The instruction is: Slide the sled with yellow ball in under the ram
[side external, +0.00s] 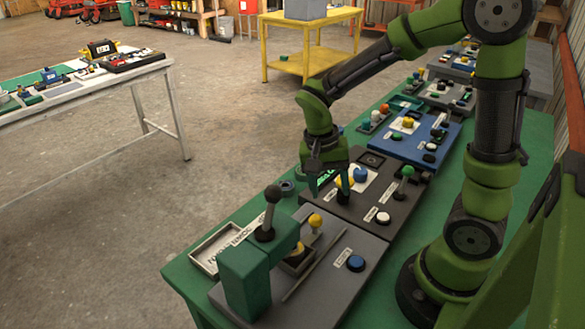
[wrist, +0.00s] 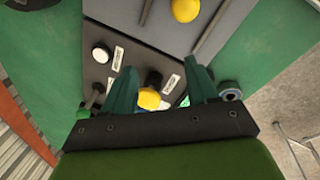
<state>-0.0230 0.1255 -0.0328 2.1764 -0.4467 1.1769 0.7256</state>
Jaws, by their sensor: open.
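The yellow ball (side external: 315,220) of the sled stands on the grey board, just beyond the green press (side external: 245,275). It also shows at the top of the wrist view (wrist: 185,9), near a long rail. The press head hides much of the space under the ram, where a yellowish round part (side external: 297,254) partly shows. My gripper (side external: 328,180) is open above the neighbouring dark board, apart from the sled. In the wrist view, a different yellow knob (wrist: 148,98) appears between my open fingers (wrist: 161,88).
A black-knobbed lever (side external: 271,194) rises from the press. A dark rod (side external: 315,264) lies along the grey board near a blue button (side external: 356,263). A grey tray (side external: 220,244) lies left of the press. The dark board holds a blue knob (side external: 361,174) and a green-topped lever (side external: 406,171).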

